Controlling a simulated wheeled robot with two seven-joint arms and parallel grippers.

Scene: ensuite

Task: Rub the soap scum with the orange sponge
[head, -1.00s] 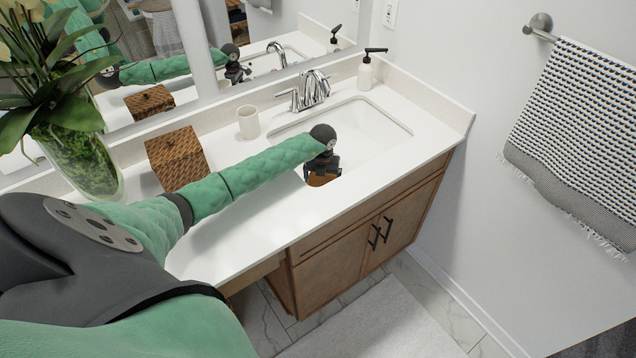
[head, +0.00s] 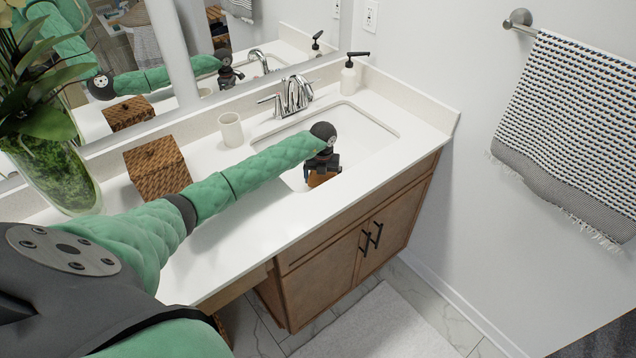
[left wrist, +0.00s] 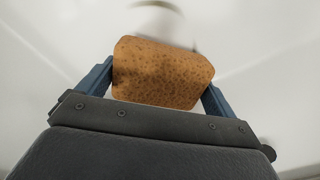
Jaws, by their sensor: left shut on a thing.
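The orange sponge (left wrist: 163,73) is held between the two blue fingers of my left gripper (left wrist: 158,85) in the left wrist view. In the head view my left gripper (head: 322,168) is inside the white sink basin (head: 362,140), near its left front part, with a bit of the sponge (head: 318,180) showing below it. I cannot tell whether the sponge touches the basin floor. No soap scum can be made out in either view. A blurred pale round shape (left wrist: 156,18) lies just beyond the sponge in the left wrist view. My right gripper is not in view.
The chrome faucet (head: 292,97) stands behind the basin. A white cup (head: 230,130) and a brown woven box (head: 157,168) stand left of it on the counter (head: 240,240). A soap dispenser (head: 349,78) is at the back right, and a plant vase (head: 55,175) at far left.

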